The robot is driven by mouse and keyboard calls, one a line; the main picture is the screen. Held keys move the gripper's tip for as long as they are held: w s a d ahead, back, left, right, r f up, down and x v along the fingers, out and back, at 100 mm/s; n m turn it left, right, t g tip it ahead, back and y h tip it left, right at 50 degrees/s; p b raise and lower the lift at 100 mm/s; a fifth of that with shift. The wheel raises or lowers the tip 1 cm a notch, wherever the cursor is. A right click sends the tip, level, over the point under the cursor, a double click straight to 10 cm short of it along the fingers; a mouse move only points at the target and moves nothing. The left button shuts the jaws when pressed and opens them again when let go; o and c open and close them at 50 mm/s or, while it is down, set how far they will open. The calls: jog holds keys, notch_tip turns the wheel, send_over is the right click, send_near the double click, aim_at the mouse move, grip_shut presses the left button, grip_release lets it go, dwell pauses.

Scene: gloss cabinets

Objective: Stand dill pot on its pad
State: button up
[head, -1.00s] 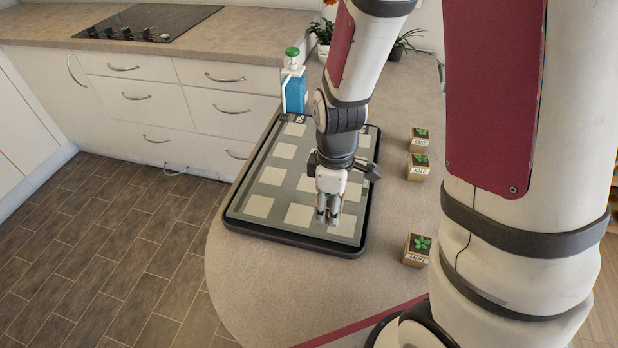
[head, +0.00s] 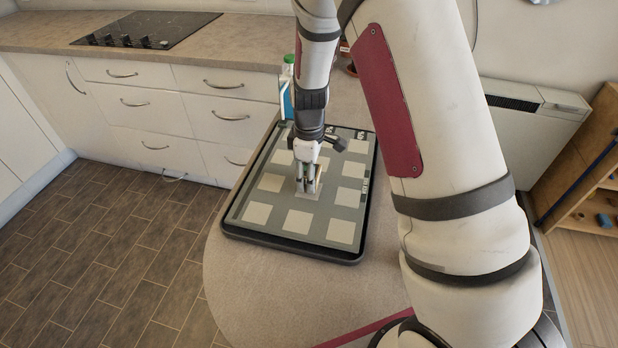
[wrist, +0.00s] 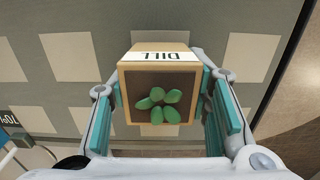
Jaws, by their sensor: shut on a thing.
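The dill pot (wrist: 158,95) is a small tan box with a white DILL label and green leaves on top. My gripper (wrist: 160,100) is shut on it, with a teal finger pad against each side. In the head view my gripper (head: 308,188) points down over the middle of the tray, and only a tan sliver of the pot (head: 318,176) shows there. A pale square pad (head: 306,196) shows under the fingers. I cannot tell whether the pot touches it, nor which pad is dill's.
The black-rimmed tray (head: 290,249) holds a grey mat with several pale square pads. A blue bottle with a green cap (head: 287,88) stands at the tray's far edge. The counter in front of the tray (head: 270,300) is clear. My arm hides much of the counter's right side.

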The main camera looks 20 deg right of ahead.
jog(key=shift+f, duration=0.55)
jog(key=shift+f, duration=0.15)
jog(key=o, duration=1.2)
